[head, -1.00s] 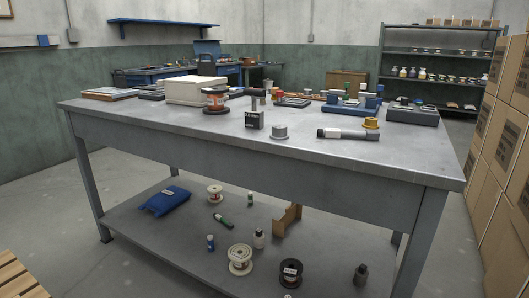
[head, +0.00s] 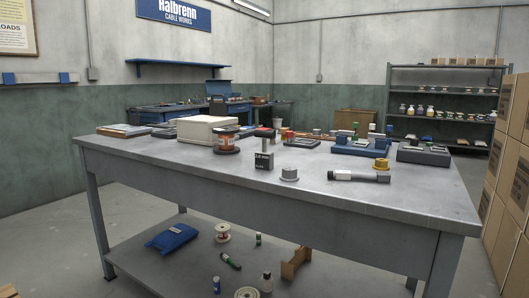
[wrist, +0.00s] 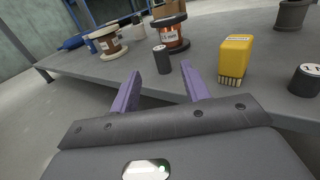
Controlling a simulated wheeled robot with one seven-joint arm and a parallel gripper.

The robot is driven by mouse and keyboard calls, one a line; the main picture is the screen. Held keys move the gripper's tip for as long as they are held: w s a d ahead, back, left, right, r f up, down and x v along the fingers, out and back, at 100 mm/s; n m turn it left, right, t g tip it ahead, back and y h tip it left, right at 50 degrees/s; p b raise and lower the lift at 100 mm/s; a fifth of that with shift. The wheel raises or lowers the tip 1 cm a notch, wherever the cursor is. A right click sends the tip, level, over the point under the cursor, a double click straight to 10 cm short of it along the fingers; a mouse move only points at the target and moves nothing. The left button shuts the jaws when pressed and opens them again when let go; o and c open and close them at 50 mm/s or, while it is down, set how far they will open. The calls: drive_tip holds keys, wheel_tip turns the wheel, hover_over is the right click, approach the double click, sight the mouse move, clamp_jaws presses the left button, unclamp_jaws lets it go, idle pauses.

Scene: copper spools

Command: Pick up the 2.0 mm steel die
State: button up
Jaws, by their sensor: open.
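On the grey table in the head view, a small silver flanged cylinder (head: 289,174) looks like the steel die; I can read no size on it. A gold flanged piece (head: 381,165) sits to the right. My gripper (wrist: 160,80) shows only in the wrist view, with its two purple fingers apart and nothing between them. The silver piece cannot be made out in the wrist view.
A grey-black cylindrical tool (head: 358,176) lies right of the silver piece, and a copper spool (head: 226,140) stands left. The wrist view shows a grey surface with a copper spool (wrist: 169,35), a small black cylinder (wrist: 161,59) and a yellow block (wrist: 235,58) beyond my fingers.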

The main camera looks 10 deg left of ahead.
drive_tip(key=s+d+r+m+g+h+p, duration=0.1)
drive_tip(key=d+r+m+g+h+p, duration=0.3)
drive_tip(key=r+m, duration=0.65)
drive_tip(key=s+d+r+m+g+h+p, duration=0.1)
drive_tip(key=d+r+m+g+p, duration=0.35)
drive_tip(key=r+m, duration=0.6)
drive_tip(key=s+d+r+m+g+y+p, duration=0.1)
drive_tip(key=s+d+r+m+g+p, duration=0.1)
drive_tip(key=s+r+m, duration=0.6)
drive_tip(key=s+d+r+m+g+y+p, duration=0.1)
drive_tip(key=s+d+r+m+g+p, duration=0.2)
drive_tip(key=s+r, duration=1)
wheel_tip(320, 180, up, 3)
drive_tip(key=m+g+p, duration=0.1)
drive_tip(key=m+p, duration=0.2)
drive_tip(key=m, duration=0.2)
drive_tip(key=shift+r+m+g, duration=0.15)
drive_tip(key=shift+m+g, duration=0.15)
drive_tip(key=shift+g, duration=0.05)
drive_tip(key=shift+c, duration=1.1)
